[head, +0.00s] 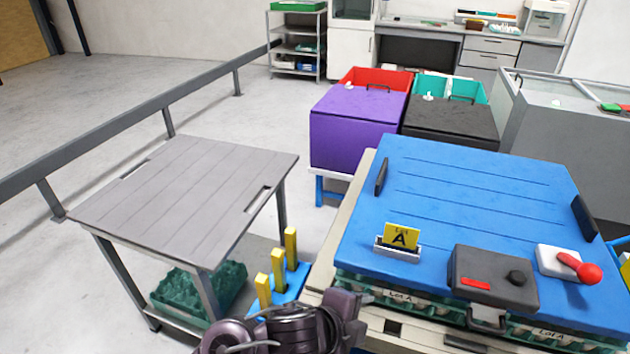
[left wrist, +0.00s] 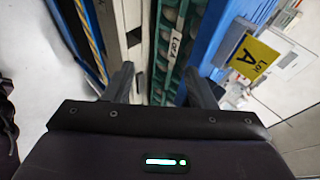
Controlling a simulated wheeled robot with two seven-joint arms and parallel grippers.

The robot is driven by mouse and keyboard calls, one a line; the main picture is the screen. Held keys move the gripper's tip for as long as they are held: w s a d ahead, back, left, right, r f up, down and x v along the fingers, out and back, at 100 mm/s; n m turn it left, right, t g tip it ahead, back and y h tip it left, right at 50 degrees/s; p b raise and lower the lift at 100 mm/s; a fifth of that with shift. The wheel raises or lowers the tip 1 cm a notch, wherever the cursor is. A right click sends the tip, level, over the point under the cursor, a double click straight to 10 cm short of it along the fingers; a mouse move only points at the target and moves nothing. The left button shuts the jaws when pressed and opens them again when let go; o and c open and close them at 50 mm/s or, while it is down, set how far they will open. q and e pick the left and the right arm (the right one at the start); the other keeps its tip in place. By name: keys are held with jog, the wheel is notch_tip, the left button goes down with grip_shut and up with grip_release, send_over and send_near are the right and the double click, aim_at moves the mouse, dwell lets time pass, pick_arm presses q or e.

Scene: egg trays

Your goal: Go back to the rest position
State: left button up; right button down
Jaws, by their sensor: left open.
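My left arm comes in at the bottom of the head view, beside the left front corner of the blue-lidded stack; its fingers cannot be made out there. In the left wrist view my left gripper (left wrist: 160,88) is open, its two dark fingers apart with nothing held between them. Past the fingers are the egg trays (left wrist: 178,50) with a Lot A label and the edge of the blue lid (left wrist: 212,40). My right gripper is in neither view.
The blue lid (head: 470,190) carries a yellow Lot A sign (head: 402,236), a dark box (head: 492,278) and a red-knobbed lever (head: 578,267). A grey table (head: 190,190) stands left, with yellow posts (head: 278,268) beside it. Purple (head: 355,128) and black (head: 450,122) bins stand behind. Floor at far left is clear.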

pick_arm(q)
jog(key=s+a+f+n+g+y, duration=0.15)
jog(key=s+a+n, duration=0.25)
jog(key=a+n, duration=0.4)
jog(key=s+a+f+n+g+y, duration=0.1)
jog(key=s+a+f+n+y, duration=0.2)
jog(key=a+n, duration=0.55)
jog(key=s+a+f+n+g+y, duration=0.1)
jog(key=s+a+f+n+y, duration=0.4)
jog(key=a, duration=0.6)
notch_tip(320, 180, down, 28)
jog(key=s+f+g+h, duration=0.1)
jog(key=h, duration=0.1)
jog(key=s+a+f+g, duration=0.1)
jog(key=s+a+f, duration=0.2)
jog(key=s+f, duration=1.2)
jog(key=s, duration=0.4)
jog(key=shift+a+f, duration=0.2)
jog(key=shift+f, duration=0.2)
